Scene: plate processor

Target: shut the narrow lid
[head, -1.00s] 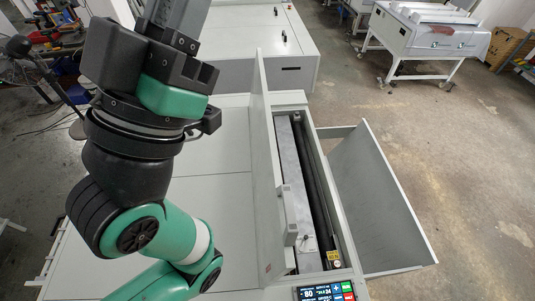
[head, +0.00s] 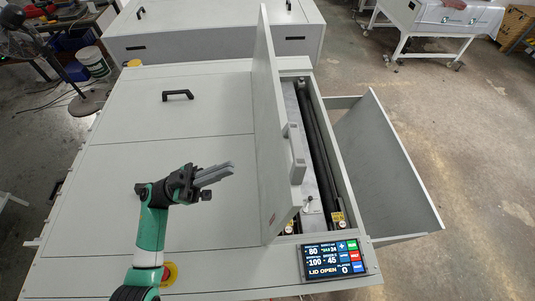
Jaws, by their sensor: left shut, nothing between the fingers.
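The narrow lid (head: 267,150) stands upright, open, along the left side of a long slot in the grey machine. Its light grey handle (head: 296,155) is on its right face. The slot beside it shows dark rollers (head: 320,145) and a metal strip. My left gripper (head: 231,169) is shut and empty, to the left of the lid and apart from it, with its fingers pointing right toward the lid's left face. My right gripper is not in view.
A control screen (head: 334,258) at the front right reads "LID OPEN". A wide flat panel with a black handle (head: 178,95) lies left of the lid. A red button with a yellow base (head: 168,273) sits at the front. A grey side tray (head: 385,165) sticks out to the right.

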